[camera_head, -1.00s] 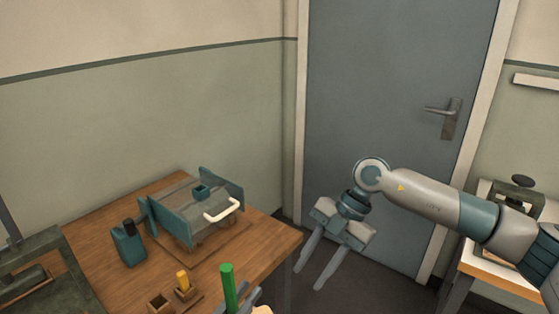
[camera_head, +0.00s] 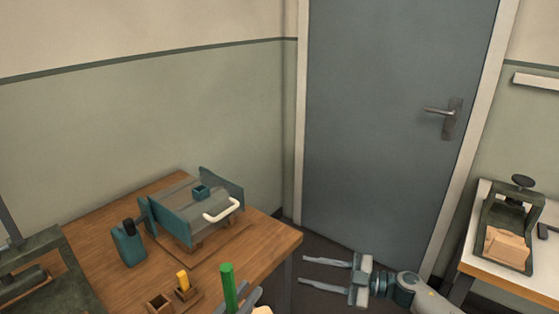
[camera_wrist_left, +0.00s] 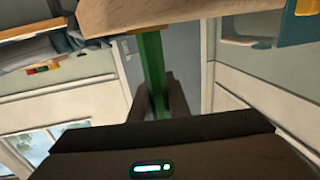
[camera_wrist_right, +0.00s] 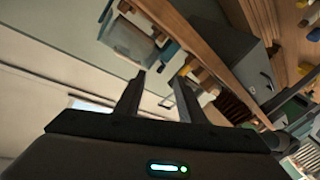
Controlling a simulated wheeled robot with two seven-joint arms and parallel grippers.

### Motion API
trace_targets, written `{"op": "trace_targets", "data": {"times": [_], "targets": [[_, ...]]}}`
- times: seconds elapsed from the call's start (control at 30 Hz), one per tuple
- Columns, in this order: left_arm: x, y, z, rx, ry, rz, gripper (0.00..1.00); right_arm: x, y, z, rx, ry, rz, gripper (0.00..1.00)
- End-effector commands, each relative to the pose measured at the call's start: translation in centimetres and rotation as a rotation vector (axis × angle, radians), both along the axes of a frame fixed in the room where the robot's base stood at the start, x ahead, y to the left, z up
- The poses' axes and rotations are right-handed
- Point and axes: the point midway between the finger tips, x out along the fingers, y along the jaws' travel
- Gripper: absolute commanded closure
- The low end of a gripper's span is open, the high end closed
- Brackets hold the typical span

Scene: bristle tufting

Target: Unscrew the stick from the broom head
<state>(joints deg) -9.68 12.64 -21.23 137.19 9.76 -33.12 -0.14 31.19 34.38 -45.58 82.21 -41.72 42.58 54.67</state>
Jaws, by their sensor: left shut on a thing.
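The green stick (camera_head: 228,288) stands up at the bottom edge of the head view. In the left wrist view the stick (camera_wrist_left: 153,60) runs up to a pale wooden block (camera_wrist_left: 190,12), which looks like the broom head; the joint is not clear. My left gripper (camera_wrist_left: 157,88) is shut on the stick, with a finger on each side. In the head view it is mostly cut off at the bottom edge. My right gripper (camera_head: 302,271) is open and empty beyond the table's right edge, its fingers pointing left. Its fingers also show apart in the right wrist view (camera_wrist_right: 158,80).
The wooden table (camera_head: 100,247) holds a teal fixture with a white handle (camera_head: 222,210), a teal bottle (camera_head: 129,245), a yellow peg (camera_head: 183,281) and a small wooden box (camera_head: 160,303). A dark press stands at left. A white table (camera_head: 477,258) with another press is at right.

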Motion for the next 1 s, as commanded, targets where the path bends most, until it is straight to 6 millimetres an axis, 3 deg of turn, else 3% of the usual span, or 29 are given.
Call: {"op": "trace_targets", "data": {"times": [0.23,0.47,0.77,1.0], "targets": [[0.0,0.0,0.1,-0.001,-0.003,0.000,1.00,1.3,-7.3,-8.0,0.025,0.071,-0.313,0.64],[0.0,0.0,0.1,-0.001,-0.003,0.000,1.00,0.1,-14.9,-16.0,-0.031,0.149,-0.572,0.64],[0.0,0.0,0.1,-0.001,-0.003,0.000,1.00,-4.8,-24.3,-25.7,-0.166,0.269,-0.836,0.64],[0.0,0.0,0.1,-0.001,-0.003,0.000,1.00,-10.8,-31.4,-32.5,-0.302,0.375,-0.999,0.64]]}}
